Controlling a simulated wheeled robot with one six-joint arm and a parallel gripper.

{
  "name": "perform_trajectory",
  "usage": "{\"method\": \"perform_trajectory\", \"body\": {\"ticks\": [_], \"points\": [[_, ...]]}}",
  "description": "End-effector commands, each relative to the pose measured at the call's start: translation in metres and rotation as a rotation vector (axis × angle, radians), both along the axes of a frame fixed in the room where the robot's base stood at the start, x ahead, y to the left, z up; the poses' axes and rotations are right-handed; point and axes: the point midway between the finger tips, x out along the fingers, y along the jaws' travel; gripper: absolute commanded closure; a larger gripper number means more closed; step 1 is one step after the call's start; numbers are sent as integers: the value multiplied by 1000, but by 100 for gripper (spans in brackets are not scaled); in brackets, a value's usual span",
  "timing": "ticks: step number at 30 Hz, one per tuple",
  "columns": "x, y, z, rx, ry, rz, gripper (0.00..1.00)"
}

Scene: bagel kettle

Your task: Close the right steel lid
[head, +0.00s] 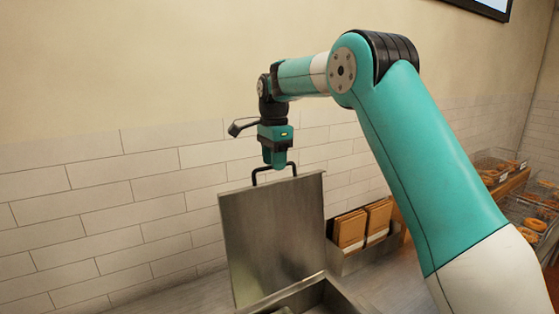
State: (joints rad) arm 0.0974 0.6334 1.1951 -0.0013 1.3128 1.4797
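The right steel lid (275,235) stands open, nearly upright, at the back of a steel kettle (315,296) whose rim shows at the bottom edge. My gripper (274,164) is at the handle, directly above the lid, pointing down. Most of the kettle's inside is below the picture.
A steel holder (350,262) with brown folded packets (349,230) stands just right of the lid. Wire baskets of bagels (535,224) are at the far right. A white tiled wall (120,215) is close behind the lid. The counter left of the lid is clear.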

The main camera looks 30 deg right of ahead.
Motion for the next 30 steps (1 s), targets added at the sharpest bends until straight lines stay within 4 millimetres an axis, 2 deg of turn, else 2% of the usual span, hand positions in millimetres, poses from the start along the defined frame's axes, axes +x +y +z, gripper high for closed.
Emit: {"method": "perform_trajectory", "body": {"ticks": [9, 10, 15, 23, 30], "points": [[0, 1, -4, 0, 0, 2, 62], [0, 1, -4, 0, 0, 2, 64], [0, 1, -4, 0, 0, 1, 100], [-1, 1, -4, 0, -4, 1, 100], [-14, 5, -7, -1, -58, 6, 100]]}}
